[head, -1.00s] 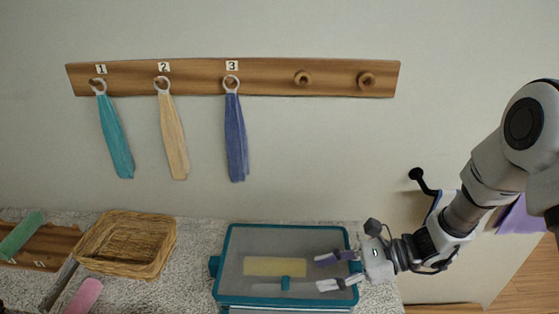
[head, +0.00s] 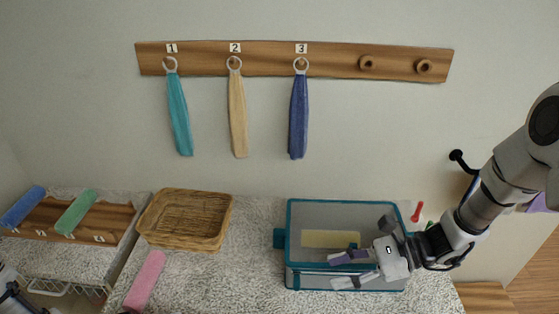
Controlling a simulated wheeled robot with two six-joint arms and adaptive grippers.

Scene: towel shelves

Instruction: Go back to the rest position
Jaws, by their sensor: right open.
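My right gripper (head: 356,270) is open, its two fingers apart and pointing left over the front right part of a teal-edged box (head: 290,245). I see nothing between the fingers. Whether the fingers touch the box cannot be told. Its arm comes in from the right edge. A teal towel (head: 179,115), a yellow towel (head: 238,115) and a blue towel (head: 299,115) hang by rings from the wooden peg rail (head: 270,60) under labels 1, 2 and 3.
Two right pegs (head: 367,63) are bare. A wicker basket (head: 186,219) and a pink roll (head: 146,281) lie on the speckled counter (head: 230,282). A wooden tray (head: 45,217) holds a blue roll (head: 22,207) and a green roll (head: 76,211). A red item (head: 417,212) stands behind the box.

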